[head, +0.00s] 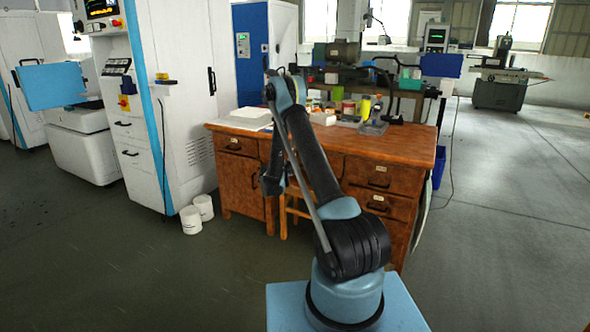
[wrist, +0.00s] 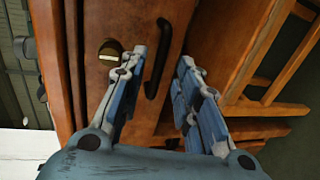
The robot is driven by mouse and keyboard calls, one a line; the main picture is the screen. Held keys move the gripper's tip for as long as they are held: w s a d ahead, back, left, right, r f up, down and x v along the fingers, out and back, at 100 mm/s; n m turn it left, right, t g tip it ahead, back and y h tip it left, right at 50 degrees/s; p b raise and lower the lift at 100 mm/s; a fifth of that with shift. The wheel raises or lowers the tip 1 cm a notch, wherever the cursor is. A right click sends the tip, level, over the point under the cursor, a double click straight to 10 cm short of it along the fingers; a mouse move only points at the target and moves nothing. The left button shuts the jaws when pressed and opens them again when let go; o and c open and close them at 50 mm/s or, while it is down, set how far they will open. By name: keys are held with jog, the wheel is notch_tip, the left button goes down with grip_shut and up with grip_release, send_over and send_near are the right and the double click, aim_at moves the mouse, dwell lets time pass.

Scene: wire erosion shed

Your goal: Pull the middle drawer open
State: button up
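The brown wooden desk (head: 300,135) stands ahead in the head view, with a drawer at the left (head: 236,146) and drawers stacked at the right (head: 380,176). My arm hides much of its middle. My gripper (head: 270,183) is in front of the desk's left half. In the wrist view, my gripper (wrist: 163,57) is open, its two blue-grey fingers apart. A black bar handle (wrist: 164,38) on a wooden front shows between and beyond the fingertips, with a label plate (wrist: 110,56) to its left. I cannot tell which drawer this is or whether the fingers touch the handle.
A wooden stool (head: 297,206) stands under the desk, close to my gripper; its bars show in the wrist view (wrist: 262,92). Bottles and boxes (head: 365,107) crowd the desktop. White buckets (head: 191,220) stand by the white machine at left.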

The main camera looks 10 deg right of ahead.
jog(key=shift+x, duration=2.3)
grip_shut()
